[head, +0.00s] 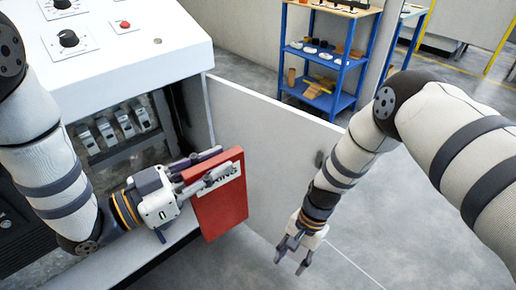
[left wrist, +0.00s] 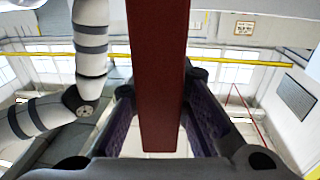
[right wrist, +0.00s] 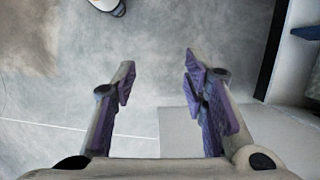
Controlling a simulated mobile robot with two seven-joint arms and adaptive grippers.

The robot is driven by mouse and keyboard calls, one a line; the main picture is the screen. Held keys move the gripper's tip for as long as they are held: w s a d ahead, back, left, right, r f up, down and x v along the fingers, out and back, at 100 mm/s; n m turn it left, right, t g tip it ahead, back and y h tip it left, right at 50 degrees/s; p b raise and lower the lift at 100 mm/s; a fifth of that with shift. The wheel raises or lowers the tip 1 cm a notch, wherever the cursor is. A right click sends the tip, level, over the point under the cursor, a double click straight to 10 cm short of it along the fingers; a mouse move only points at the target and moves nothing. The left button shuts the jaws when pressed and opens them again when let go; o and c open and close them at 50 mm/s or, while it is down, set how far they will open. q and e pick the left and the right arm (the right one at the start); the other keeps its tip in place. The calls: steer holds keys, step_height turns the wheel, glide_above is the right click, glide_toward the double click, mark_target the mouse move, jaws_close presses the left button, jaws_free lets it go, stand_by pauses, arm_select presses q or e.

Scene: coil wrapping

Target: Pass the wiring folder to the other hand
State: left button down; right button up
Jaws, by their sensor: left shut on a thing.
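The wiring folder (head: 220,203) is a red, flat, upright binder with a white label, in front of the machine's opening. My left gripper (head: 207,171) is shut on its edge from the left. In the left wrist view the red folder (left wrist: 158,75) stands between the two finger pads and hides much of the middle. My right gripper (head: 291,254) hangs lower and to the right of the folder, apart from it, pointing down. In the right wrist view its fingers (right wrist: 165,100) are spread, with only floor and a pale panel between them.
A white control cabinet (head: 130,45) with knobs and a red button stands at the left, its lower compartment open. Its open door (head: 270,125) stands behind the folder and right gripper. A blue shelf (head: 330,60) with small items stands at the back. Grey floor is clear at lower right.

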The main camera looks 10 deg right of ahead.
steer(key=w+a+r+m+y, duration=0.3)
steer(key=w+a+r, duration=0.2)
steer(key=w+r, duration=0.4)
steer(key=g+y, duration=0.4)
steer(key=y, duration=0.1)
glide_toward(216, 191)
steer(key=w+d+f, duration=0.1)
steer(key=w+f, duration=0.1)
steer(key=w, duration=0.1)
steer(key=shift+n+y, duration=0.3)
steer(key=x, duration=1.1)
steer(key=shift+s, duration=0.5)
jaws_close()
arm_select(q)
steer(key=c, duration=1.4)
jaws_free()
steer(key=shift+c, duration=0.2)
